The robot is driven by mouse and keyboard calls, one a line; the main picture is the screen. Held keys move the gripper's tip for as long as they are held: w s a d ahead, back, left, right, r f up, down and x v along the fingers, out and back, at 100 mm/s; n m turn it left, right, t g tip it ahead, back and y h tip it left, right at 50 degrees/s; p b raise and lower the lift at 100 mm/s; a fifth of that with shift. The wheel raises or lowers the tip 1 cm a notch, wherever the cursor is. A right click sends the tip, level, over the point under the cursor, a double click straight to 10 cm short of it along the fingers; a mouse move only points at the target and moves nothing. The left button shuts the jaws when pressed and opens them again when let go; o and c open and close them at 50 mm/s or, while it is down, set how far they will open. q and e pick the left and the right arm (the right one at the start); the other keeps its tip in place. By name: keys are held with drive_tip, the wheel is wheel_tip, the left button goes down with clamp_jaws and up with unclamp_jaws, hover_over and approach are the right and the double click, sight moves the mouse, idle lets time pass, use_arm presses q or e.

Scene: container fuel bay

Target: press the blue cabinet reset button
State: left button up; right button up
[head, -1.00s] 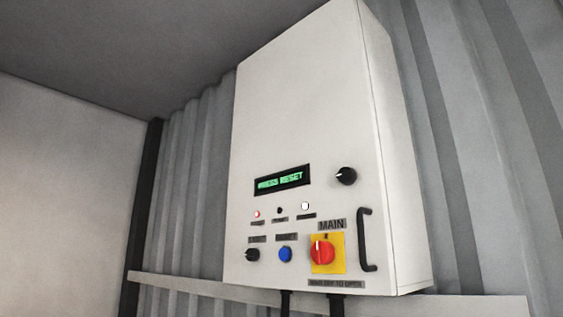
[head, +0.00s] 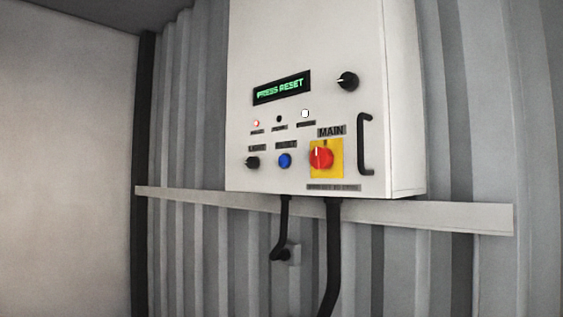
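The white control cabinet (head: 330,45) hangs on the corrugated wall, right of centre in the head view. The round blue reset button (head: 285,160) is on the lower part of its front, between a black knob (head: 252,162) and the red MAIN switch (head: 321,157) on its yellow plate. The green display (head: 281,87) above reads "PRESS RESET". A red lamp (head: 256,124) and a white lamp (head: 305,113) show below the display. Neither of my grippers is in view.
A black handle (head: 365,144) and another black knob (head: 347,81) stick out on the cabinet's right side. A pale horizontal rail (head: 460,216) runs along the wall below. Two black cables (head: 333,255) hang from the cabinet's underside. The space before the cabinet looks clear.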

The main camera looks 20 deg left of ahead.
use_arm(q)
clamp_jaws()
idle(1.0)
